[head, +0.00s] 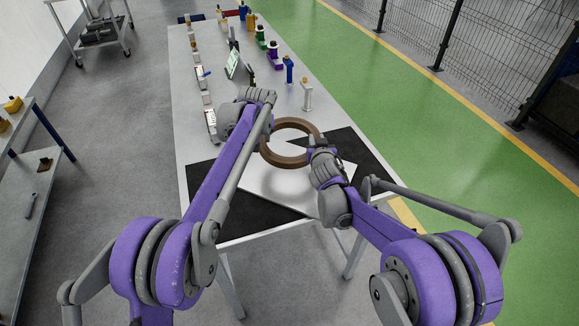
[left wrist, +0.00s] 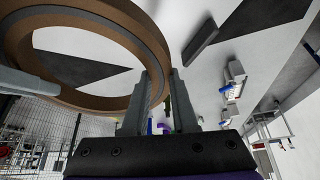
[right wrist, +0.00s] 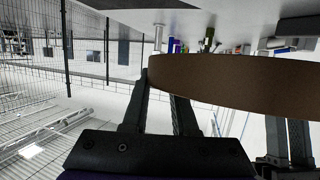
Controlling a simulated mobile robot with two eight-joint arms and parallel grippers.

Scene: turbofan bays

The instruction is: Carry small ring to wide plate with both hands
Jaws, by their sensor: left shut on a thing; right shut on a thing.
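The small ring (head: 283,160), a brown hoop, is held between my two grippers above the table. My left gripper (head: 265,128) is shut on its left side; the ring's wall (left wrist: 150,50) runs between the fingers in the left wrist view (left wrist: 155,100). My right gripper (head: 316,142) is shut on its right side; the right wrist view shows the ring edge-on (right wrist: 240,85) at the fingers (right wrist: 160,95). A pale square plate (head: 265,188), apparently the wide plate, lies below, partly hidden by my arms and the ring. A soft shadow falls on it.
Black mat areas (head: 245,219) show around the plate on the grey table (head: 190,150). Several small fixtures and coloured items (head: 288,68) line the table behind the ring, with a tilted tablet-like panel (head: 233,64). A side bench (head: 35,170) stands left, a wire fence (head: 480,60) right.

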